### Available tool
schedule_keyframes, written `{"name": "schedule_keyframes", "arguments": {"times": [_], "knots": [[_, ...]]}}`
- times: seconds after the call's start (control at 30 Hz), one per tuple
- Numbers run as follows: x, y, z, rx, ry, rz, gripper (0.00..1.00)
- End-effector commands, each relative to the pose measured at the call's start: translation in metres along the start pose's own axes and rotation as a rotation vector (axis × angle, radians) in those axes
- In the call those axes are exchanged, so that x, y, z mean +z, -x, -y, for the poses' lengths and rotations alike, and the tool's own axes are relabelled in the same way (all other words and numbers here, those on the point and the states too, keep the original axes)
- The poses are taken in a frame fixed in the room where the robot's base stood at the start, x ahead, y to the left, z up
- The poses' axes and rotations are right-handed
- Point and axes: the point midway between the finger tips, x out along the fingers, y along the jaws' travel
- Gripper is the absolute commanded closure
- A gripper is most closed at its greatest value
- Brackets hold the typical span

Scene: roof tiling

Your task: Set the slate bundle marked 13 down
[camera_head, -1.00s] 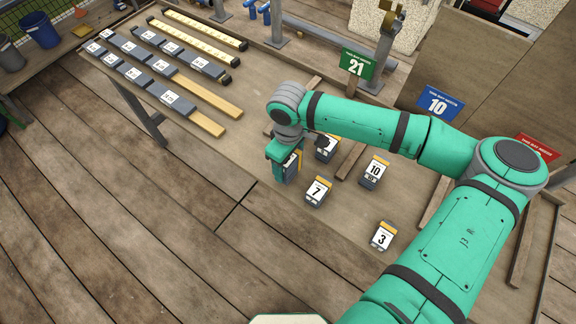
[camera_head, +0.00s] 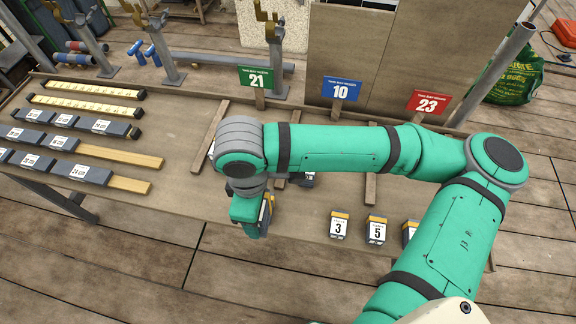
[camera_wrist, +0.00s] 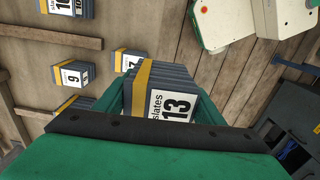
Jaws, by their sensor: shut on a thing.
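The slate bundle marked 13 (camera_wrist: 172,105) is a grey stack with a yellow band and a white label. My gripper (camera_head: 250,217) is shut on it. In the head view only a narrow side of the bundle (camera_head: 267,211) shows beside the green jaw, near the front edge of the wooden table (camera_head: 190,187). My arm hides part of the table behind it. In the wrist view the bundle sits between the green jaws; its underside is hidden, so I cannot tell whether it touches anything.
Bundles marked 3 (camera_head: 339,228) and 5 (camera_head: 376,231) stand to the right, with another partly behind my arm. Bundles 7 (camera_wrist: 126,61), 9 (camera_wrist: 70,75) and 10 (camera_wrist: 66,5) show in the wrist view. Signs 21 (camera_head: 256,77), 10 (camera_head: 341,88) and 23 (camera_head: 428,102) stand behind.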

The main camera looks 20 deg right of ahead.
Motion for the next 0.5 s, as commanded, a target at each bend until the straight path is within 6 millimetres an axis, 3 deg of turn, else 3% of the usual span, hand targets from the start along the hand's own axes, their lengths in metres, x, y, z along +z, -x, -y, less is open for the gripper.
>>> {"name": "schedule_keyframes", "arguments": {"times": [0.5], "knots": [[0.108,0.002,-0.013,-0.003,0.546,-0.004,0.79]]}}
